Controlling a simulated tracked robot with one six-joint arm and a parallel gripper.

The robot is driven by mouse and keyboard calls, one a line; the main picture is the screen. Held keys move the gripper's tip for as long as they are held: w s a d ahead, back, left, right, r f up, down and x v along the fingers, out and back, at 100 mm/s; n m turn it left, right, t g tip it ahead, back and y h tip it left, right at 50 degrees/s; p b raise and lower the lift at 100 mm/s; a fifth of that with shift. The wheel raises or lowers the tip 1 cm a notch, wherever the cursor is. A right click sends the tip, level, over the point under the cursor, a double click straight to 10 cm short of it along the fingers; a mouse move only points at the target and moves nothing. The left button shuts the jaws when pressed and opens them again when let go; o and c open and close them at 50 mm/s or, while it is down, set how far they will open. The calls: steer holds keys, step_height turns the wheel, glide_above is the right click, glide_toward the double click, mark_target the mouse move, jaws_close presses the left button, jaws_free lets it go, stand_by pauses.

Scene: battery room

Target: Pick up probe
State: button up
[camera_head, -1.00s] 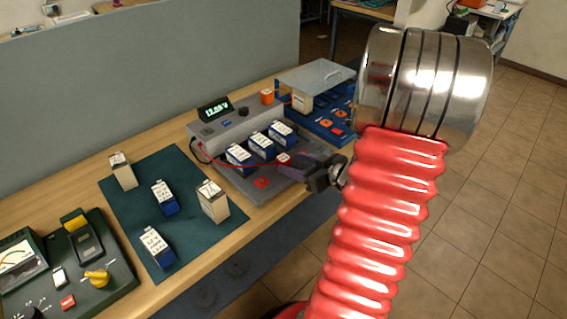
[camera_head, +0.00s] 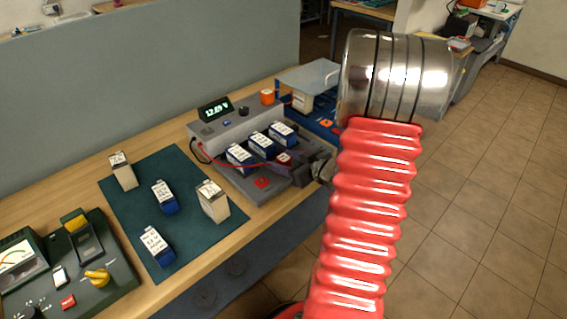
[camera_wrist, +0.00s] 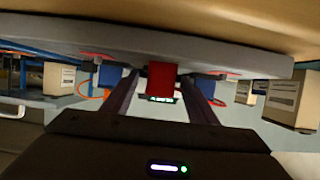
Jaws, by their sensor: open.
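The probe (camera_head: 283,158) is at the right end of the grey tester (camera_head: 225,172), at the end of a red lead. My gripper (camera_head: 303,171) reaches in from the right, low beside the probe. In the wrist view, a red block (camera_wrist: 162,79), which looks like the probe, sits between the two dark fingers of my gripper (camera_wrist: 163,92). The fingers are apart, with a gap visible on each side of the red block. In the head view my gripper partly hides the tester's right edge, and contact with the probe cannot be told.
Three blue batteries (camera_head: 262,146) stand on the tester, close to my gripper. A green mat (camera_head: 190,233) with blue and beige batteries lies to the left. A green meter case (camera_head: 105,278) stands at front left.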

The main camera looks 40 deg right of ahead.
mark_target(283, 157)
steer(key=shift+c, duration=0.7)
steer(key=c, duration=1.1)
steer(key=shift+r, duration=5)
steer(key=shift+w, duration=0.1)
